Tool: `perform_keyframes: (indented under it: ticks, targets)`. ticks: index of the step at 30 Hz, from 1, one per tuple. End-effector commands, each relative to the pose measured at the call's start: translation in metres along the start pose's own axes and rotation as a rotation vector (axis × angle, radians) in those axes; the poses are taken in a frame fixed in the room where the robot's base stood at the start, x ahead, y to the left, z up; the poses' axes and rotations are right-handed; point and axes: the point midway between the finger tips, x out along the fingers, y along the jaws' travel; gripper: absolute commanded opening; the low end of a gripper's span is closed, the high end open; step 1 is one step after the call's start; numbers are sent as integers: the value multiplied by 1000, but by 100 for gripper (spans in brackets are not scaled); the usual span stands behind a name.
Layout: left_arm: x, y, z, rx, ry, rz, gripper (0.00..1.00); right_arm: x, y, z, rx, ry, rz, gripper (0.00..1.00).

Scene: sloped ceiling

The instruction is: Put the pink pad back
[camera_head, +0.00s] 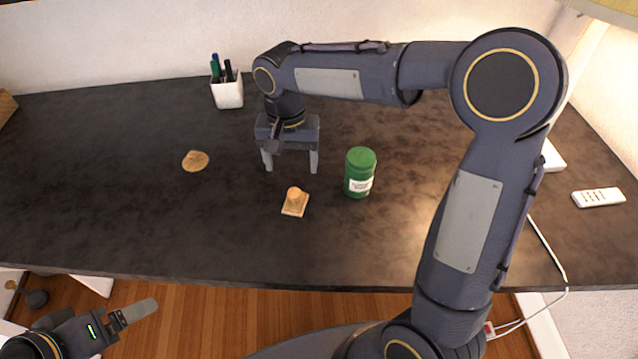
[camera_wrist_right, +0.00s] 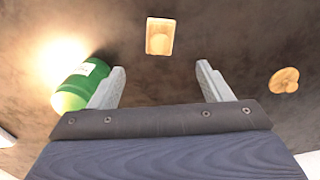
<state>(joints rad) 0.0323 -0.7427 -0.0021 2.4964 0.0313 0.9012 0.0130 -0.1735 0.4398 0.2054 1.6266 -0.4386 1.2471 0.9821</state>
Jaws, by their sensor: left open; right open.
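I see no pink pad in either view. A small wooden stamp-like piece (camera_head: 295,202), a round knob on a square base, stands on the dark desk; it also shows beyond the fingertips in the right wrist view (camera_wrist_right: 160,37). My right gripper (camera_head: 291,168) is open and empty, pointing down behind the stamp-like piece; its two fingers show apart in the right wrist view (camera_wrist_right: 161,70). My left gripper (camera_head: 138,311) is open at the lower left, in front of the desk edge and over the floor; nothing shows in it.
A green jar (camera_head: 360,172) stands right of the right gripper. A flat tan round piece (camera_head: 195,161) lies to its left. A white pen cup (camera_head: 228,92) stands behind. A white remote (camera_head: 598,197) lies far right. The desk's (camera_head: 100,220) left front is clear.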

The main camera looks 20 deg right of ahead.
Motion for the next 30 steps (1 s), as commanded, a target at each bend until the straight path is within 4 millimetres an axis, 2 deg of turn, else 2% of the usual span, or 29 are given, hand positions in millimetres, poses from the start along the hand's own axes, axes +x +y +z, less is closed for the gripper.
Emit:
perform_keyframes:
  ticks: [4,8,13,18,21,24,30]
  targets:
    - [0,0,0,0,0,0,87,-6,8,2,-7,5,-13,72]
    - [0,0,0,0,0,0,87,-24,41,17,-44,28,-70,72]
    - [0,0,0,0,0,0,87,-42,103,62,-127,97,-202,72]
    - [0,0,0,0,0,0,87,-40,145,116,-202,210,-337,72]
    - [0,0,0,0,0,0,87,-32,156,140,-235,281,-398,72]
    - [0,0,0,0,0,0,87,-25,161,156,-259,336,-438,72]
    - [0,0,0,0,0,0,87,-18,162,168,-282,382,-466,72]
